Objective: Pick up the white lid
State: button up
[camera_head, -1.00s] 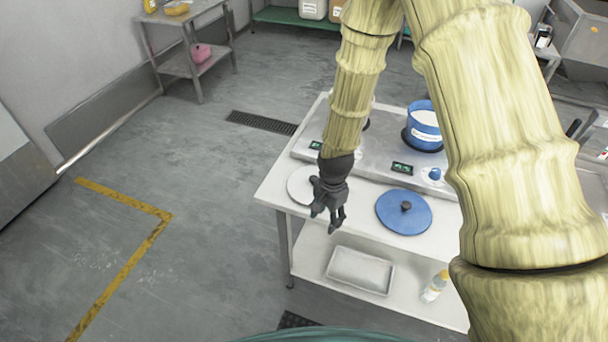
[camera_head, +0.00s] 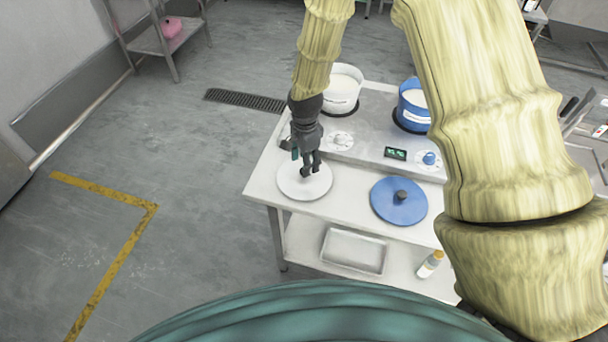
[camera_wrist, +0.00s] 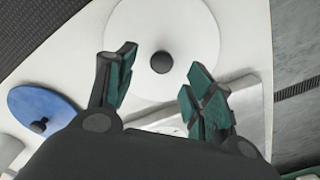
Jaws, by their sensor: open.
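The white lid (camera_head: 291,187) lies flat near the left front corner of the white table. In the head view its middle is partly covered by my gripper (camera_head: 309,174). The wrist view shows the round white lid (camera_wrist: 185,25) with its dark knob (camera_wrist: 162,62). My gripper (camera_wrist: 158,92) is open and empty there. The knob sits between the two fingers in that picture, a little beyond the fingertips. I cannot tell the exact height of the fingers above the lid.
A blue lid (camera_head: 384,202) lies to the right on the table (camera_head: 262,178). A white pot (camera_head: 342,96) and a blue pot (camera_head: 413,108) stand on the cooktop behind. A metal tray (camera_head: 354,251) and a bottle (camera_head: 430,265) are on the lower shelf.

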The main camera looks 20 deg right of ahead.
jog(key=shift+s+d, duration=0.15)
jog(key=shift+s, duration=0.2)
jog(key=shift+w+a+f+p, duration=0.1)
jog(key=shift+w+f+p, duration=0.1)
jog(key=shift+f+p, duration=0.35)
jog(key=shift+w+a+f+p, duration=0.1)
jog(key=shift+w+f+p, duration=0.1)
jog(key=shift+f+p, duration=0.75)
jog(key=shift+f, duration=1.1)
jog(key=c, duration=1.2)
